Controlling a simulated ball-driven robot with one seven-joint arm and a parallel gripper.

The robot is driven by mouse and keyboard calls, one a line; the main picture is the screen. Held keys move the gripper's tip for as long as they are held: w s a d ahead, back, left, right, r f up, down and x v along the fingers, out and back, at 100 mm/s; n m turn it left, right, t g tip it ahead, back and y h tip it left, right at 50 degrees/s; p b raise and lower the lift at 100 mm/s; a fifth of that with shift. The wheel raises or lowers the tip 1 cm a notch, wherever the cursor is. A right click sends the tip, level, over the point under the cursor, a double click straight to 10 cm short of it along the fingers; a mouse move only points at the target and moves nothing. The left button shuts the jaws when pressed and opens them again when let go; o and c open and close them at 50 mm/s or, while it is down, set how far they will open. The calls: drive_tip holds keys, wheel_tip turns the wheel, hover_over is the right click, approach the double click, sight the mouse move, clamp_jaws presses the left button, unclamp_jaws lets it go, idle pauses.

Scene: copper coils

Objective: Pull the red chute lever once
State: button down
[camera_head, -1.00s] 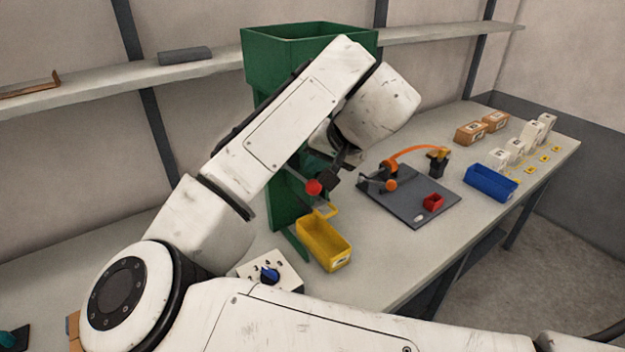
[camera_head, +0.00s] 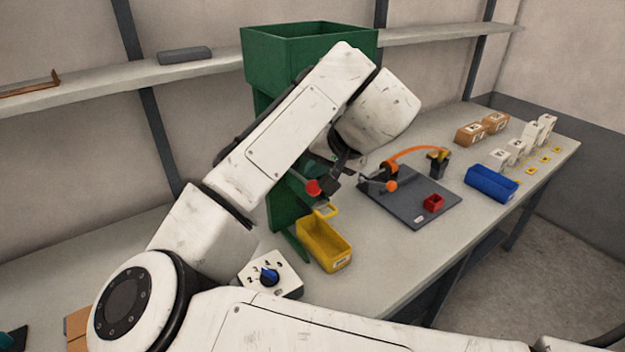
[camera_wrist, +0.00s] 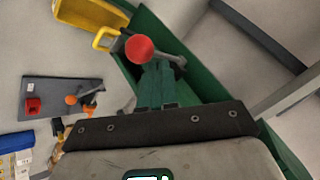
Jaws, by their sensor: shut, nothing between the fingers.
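The red ball knob of the chute lever (camera_head: 313,187) stands out in front of the green chute (camera_head: 283,208). My gripper (camera_head: 325,190) is shut and empty, right beside the knob, on its right in the head view. I cannot tell whether they touch. In the wrist view the red knob (camera_wrist: 140,48) shows large near the top centre, with its grey rod running to the right. The chute (camera_wrist: 190,60) fills the area behind it. My arm hides part of the chute in the head view.
A yellow bin (camera_head: 323,245) stands below the lever, and a dial box (camera_head: 283,283) is to its left. A grey board (camera_head: 405,208) with an orange-handled tool and a red cup (camera_head: 433,202) lies to the right. A blue bin (camera_head: 490,184) stands farther right.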

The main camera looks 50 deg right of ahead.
drive_tip(key=shift+s+f+b, duration=0.2)
drive_tip(key=shift+f+b, duration=1.1)
drive_tip(key=shift+f, duration=0.65)
idle(1.7)
idle(0.5)
drive_tip(key=shift+w+r+p, duration=0.15)
drive_tip(key=shift+r+p, duration=0.95)
drive_tip(key=shift+r, duration=0.25)
drive_tip(key=shift+w+r+p, duration=0.1)
drive_tip(key=shift+r+p, duration=0.95)
drive_tip(key=shift+r, duration=0.25)
drive_tip(key=r+p, duration=0.2)
drive_tip(key=r, duration=0.1)
drive_tip(key=r+p, duration=0.2)
drive_tip(key=shift+w+d, duration=0.1)
drive_tip(key=shift+w, duration=0.15)
drive_tip(key=shift+f, duration=0.1)
